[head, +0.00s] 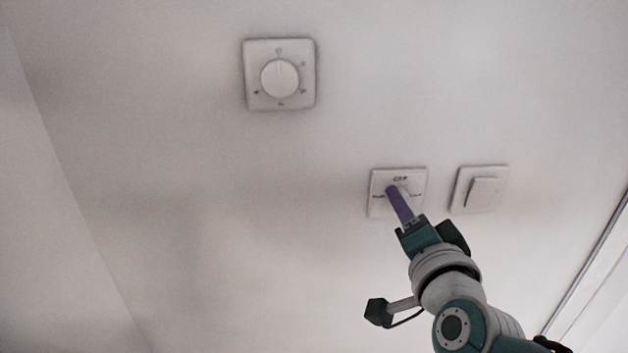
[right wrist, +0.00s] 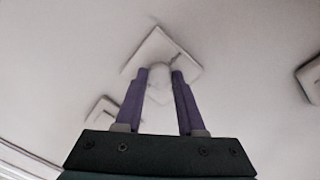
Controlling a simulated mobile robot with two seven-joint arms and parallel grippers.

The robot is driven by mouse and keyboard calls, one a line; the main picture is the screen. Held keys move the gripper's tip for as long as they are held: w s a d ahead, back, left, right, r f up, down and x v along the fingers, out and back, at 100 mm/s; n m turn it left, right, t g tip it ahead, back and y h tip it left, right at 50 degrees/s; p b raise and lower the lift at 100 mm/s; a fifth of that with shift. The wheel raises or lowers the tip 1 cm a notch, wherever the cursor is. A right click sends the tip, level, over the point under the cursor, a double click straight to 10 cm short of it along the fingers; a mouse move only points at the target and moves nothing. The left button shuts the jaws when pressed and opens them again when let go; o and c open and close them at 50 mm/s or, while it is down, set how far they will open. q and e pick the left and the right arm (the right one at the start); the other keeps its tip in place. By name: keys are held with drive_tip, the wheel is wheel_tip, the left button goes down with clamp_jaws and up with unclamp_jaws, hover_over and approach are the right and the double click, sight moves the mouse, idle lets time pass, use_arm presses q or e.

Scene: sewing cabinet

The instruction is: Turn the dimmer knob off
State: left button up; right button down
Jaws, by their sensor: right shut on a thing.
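The dimmer plate (head: 379,207) is a white square on the wall, right of centre in the head view, with small dark markings near its top. Its round white knob (right wrist: 159,80) shows between my fingers in the right wrist view and is mostly hidden in the head view. My right gripper (head: 393,191) reaches up from the lower right. Its purple fingers (right wrist: 158,77) are shut on the knob, one on each side. The knob's pointer and angle cannot be made out. My left gripper is not in view.
A larger white dial plate (head: 252,96) with a round knob is on the wall at upper left. A rocker switch (head: 481,191) sits just right of the dimmer plate, close to my right gripper. The wall left of the dimmer is bare.

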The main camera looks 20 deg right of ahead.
drive_tip(key=shift+d+f+n+h+b, duration=0.1)
drive_tip(key=shift+n+h+b, duration=0.4)
drive_tip(key=shift+n, duration=5.7)
drive_tip(key=shift+t, duration=0.3)
drive_tip(key=c, duration=0.5)
unclamp_jaws()
